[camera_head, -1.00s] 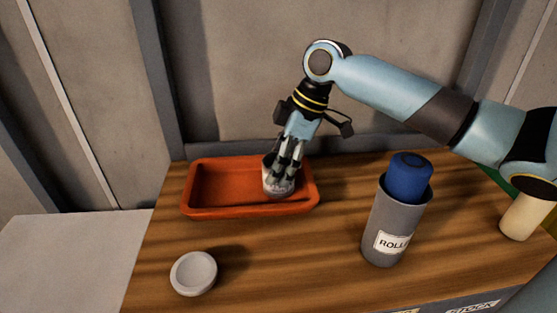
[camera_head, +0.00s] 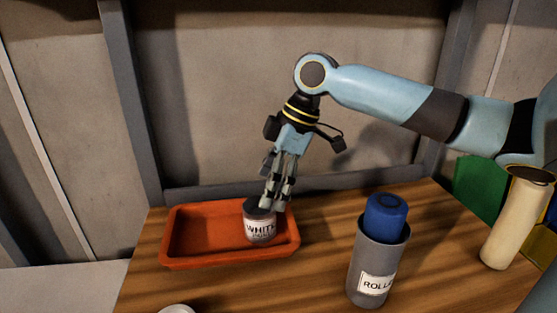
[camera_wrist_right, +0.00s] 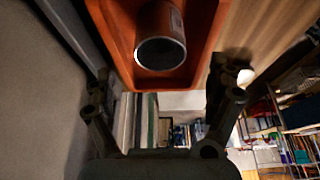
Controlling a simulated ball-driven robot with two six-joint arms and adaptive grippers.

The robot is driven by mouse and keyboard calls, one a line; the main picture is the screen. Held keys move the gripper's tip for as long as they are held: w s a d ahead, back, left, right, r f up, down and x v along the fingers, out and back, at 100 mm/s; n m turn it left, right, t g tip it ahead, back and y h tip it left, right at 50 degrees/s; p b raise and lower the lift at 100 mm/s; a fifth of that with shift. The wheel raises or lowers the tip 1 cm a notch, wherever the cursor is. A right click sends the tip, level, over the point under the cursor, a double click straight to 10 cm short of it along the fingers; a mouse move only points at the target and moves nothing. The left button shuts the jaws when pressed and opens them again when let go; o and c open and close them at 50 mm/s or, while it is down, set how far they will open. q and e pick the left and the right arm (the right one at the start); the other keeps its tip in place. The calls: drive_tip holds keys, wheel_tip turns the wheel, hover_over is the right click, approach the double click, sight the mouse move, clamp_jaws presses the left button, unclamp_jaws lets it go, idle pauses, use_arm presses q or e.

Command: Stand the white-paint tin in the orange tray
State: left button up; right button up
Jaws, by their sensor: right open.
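The white-paint tin (camera_head: 260,229), with a dark top and a white label, stands upright inside the right end of the orange tray (camera_head: 205,261). The tin also shows in the right wrist view (camera_wrist_right: 160,50), with the tray's orange wall (camera_wrist_right: 116,45) around it. My right gripper (camera_head: 275,200) is open, with its fingers just above and behind the tin's top. In the right wrist view the fingers are spread apart and nothing is between them. My left gripper is not in view.
A grey holder labelled "ROLL..." (camera_head: 368,275) with a blue roll (camera_head: 386,215) stands right of the tray. A cream cylinder (camera_head: 512,225) is at the far right. A white round dish (camera_head: 176,309) is cut off at the bottom edge. Bare wood lies between tray and holder.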

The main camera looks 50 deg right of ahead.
drive_tip(key=v, duration=0.6)
drive_tip(key=shift+p, duration=0.4)
